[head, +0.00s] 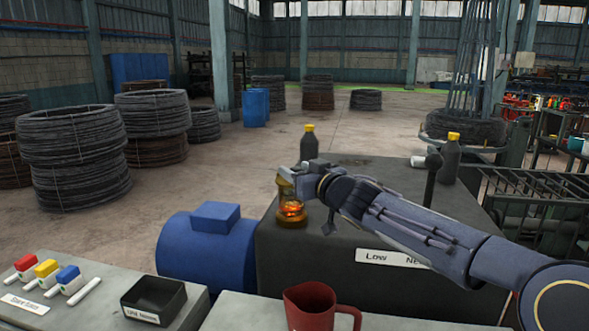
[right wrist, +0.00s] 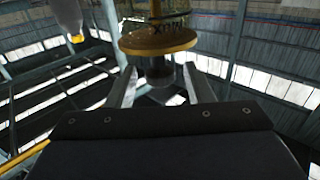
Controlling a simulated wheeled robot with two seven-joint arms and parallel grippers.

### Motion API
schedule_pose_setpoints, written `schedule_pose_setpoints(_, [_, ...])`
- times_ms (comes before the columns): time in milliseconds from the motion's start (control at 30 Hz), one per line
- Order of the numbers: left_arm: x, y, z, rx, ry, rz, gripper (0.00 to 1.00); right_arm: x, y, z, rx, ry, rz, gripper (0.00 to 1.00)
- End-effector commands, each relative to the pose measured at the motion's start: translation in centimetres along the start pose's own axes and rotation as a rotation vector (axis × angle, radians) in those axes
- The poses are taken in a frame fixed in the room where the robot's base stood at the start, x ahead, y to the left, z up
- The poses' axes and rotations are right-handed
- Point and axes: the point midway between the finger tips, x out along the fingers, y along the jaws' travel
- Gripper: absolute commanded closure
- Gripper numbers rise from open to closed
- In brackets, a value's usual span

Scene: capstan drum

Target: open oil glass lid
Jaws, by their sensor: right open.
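The oil glass (head: 291,212) stands on the dark machine housing in the head view, with glowing amber oil inside and a brass-coloured base. Its top is partly hidden by my right gripper (head: 300,180), which comes in from the right at lid height. In the right wrist view the oil glass (right wrist: 158,42) shows a brass ring with upside-down "MAX" lettering. A dark rounded part shows between the two fingers of my right gripper (right wrist: 160,82), which are apart on either side of it. I cannot tell whether they touch it. My left gripper is out of view.
The dark machine housing (head: 330,272) carries a black lever (head: 432,175) and dark yellow-capped bottles (head: 309,145) (head: 451,160). A blue motor (head: 205,250) stands left. A red jug (head: 309,306), black tray (head: 153,299) and coloured switches (head: 47,269) are in front.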

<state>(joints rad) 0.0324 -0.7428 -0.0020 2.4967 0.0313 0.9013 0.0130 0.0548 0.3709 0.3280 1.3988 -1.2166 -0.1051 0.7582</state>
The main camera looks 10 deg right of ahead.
Motion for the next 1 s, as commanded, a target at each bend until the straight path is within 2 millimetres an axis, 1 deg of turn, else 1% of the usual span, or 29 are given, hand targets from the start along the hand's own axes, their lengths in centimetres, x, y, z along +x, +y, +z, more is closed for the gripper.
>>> schedule_pose_setpoints(33, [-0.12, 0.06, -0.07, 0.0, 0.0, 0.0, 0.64, 0.55, -0.06, -0.09, 0.0, 0.001, -0.001, 0.53])
schedule_pose_setpoints(133, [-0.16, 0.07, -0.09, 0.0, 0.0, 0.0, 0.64, 1.09, -0.03, -0.06, -0.001, 0.0, 0.0, 0.53])
schedule_pose_setpoints(400, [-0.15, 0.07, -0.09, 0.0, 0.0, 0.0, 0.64, 1.25, 0.0, -0.04, -0.001, 0.0, 0.001, 0.53])
schedule_pose_setpoints(467, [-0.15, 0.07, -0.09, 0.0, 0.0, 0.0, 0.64, 1.25, -0.01, -0.04, -0.001, 0.0, 0.001, 0.6])
schedule_pose_setpoints(767, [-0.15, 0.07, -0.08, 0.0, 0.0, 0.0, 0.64, 1.23, -0.02, -0.04, -0.001, 0.0, 0.001, 0.99])
schedule_pose_setpoints(1000, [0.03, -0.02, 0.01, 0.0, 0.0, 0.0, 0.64, 1.23, -0.05, 0.05, -0.001, 0.0, 0.003, 1.0])
